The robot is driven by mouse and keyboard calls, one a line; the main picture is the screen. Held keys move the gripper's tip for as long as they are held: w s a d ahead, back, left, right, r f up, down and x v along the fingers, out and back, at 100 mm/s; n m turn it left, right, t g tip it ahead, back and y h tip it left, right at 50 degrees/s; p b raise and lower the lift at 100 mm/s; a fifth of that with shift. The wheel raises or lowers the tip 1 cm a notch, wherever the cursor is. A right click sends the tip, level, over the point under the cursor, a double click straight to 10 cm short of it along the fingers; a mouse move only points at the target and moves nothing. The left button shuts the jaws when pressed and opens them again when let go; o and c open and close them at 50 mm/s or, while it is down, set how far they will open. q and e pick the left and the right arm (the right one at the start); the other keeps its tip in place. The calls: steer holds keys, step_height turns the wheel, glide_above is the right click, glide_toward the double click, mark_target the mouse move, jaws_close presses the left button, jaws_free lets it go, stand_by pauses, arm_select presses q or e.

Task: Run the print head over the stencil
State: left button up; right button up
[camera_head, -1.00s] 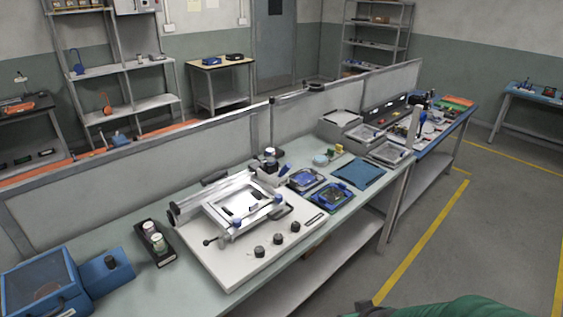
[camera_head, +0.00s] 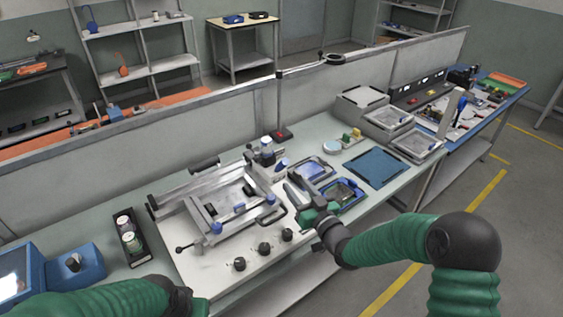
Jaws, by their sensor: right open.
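The stencil printer stands on a white base plate (camera_head: 205,268) on the table. Its flat stencil frame (camera_head: 232,200) lies in the middle, with blue knobs at its front edge. The silver print head bar (camera_head: 190,187) with its rail lies along the back left of the frame. A black curved handle (camera_head: 277,217) is at the frame's right side. My right gripper (camera_head: 293,190) is open, over the printer's right edge, right of the handle; I see nothing between its fingers. It partly covers a blue tray. My left arm shows at the lower left, but its gripper is out of view.
A black holder with two jars (camera_head: 129,238) and a blue machine (camera_head: 72,268) stand left. Black knobs (camera_head: 264,248) line the plate's front. A grey partition (camera_head: 180,142) runs behind.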

mark_target(283, 165)
steer(key=x, duration=0.3)
steer(key=d+x, duration=0.1)
steer(key=x, duration=0.2)
steer(key=w+x, duration=0.1)
steer(key=x, duration=0.3)
steer(key=shift+d+f+p, duration=0.3)
steer(key=shift+f+p, duration=0.1)
steer(key=shift+w+a, duration=0.1)
steer(key=shift+w, duration=0.3)
steer(key=shift+w+a, duration=0.35)
steer(key=shift+a, duration=0.5)
steer(key=shift+c, duration=1.2)
steer(key=shift+d, duration=0.4)
jaws_close()
steer(key=shift+a, duration=0.1)
